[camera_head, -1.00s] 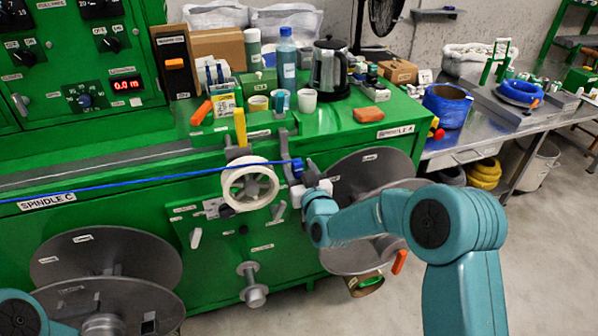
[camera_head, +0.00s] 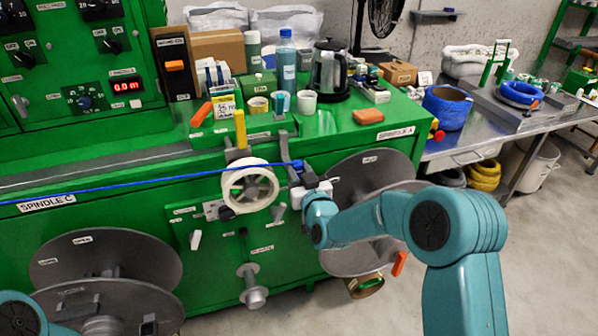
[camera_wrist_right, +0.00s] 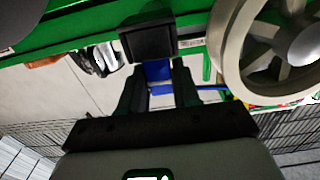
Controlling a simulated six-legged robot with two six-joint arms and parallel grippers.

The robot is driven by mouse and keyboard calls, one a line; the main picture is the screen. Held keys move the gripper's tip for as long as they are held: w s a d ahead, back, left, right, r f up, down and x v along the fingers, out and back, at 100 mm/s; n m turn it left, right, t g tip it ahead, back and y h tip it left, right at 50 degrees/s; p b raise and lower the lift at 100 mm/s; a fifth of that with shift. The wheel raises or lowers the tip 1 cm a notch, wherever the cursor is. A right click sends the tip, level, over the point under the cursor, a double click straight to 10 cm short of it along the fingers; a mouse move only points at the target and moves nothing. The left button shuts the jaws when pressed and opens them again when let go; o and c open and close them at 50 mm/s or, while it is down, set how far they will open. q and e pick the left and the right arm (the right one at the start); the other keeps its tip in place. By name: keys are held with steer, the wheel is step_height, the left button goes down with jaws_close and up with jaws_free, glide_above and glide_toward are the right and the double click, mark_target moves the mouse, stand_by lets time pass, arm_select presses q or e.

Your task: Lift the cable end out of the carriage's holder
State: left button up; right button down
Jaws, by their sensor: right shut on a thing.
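A blue cable (camera_head: 130,184) runs taut from the left edge across the front of the green machine, passing the top of a white pulley wheel (camera_head: 250,188). Its blue end (camera_head: 297,165) is at the grey carriage holder (camera_head: 284,150), right of the wheel. My right gripper (camera_head: 302,177) is at this cable end. In the right wrist view, the dark fingers (camera_wrist_right: 160,85) are shut on the blue cable end (camera_wrist_right: 158,72), with a dark block directly beyond it. Whether the end is still seated in the holder is unclear. My left gripper is out of view; only part of that arm shows at lower left.
A yellow lever (camera_head: 240,128) stands just above the wheel. Bottles, cups and a kettle (camera_head: 329,72) crowd the green machine top. Large grey reels (camera_head: 105,265) sit low at left, and another (camera_head: 365,180) is behind my right arm. Open floor lies at right.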

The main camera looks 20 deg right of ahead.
steer(key=shift+r, duration=0.4)
steer(key=shift+r, duration=0.15)
steer(key=shift+r, duration=0.35)
stand_by(0.6)
steer(key=shift+r, duration=0.15)
step_height(320, 180, up, 5)
steer(key=shift+r+p, duration=0.2)
steer(key=shift+p, duration=1)
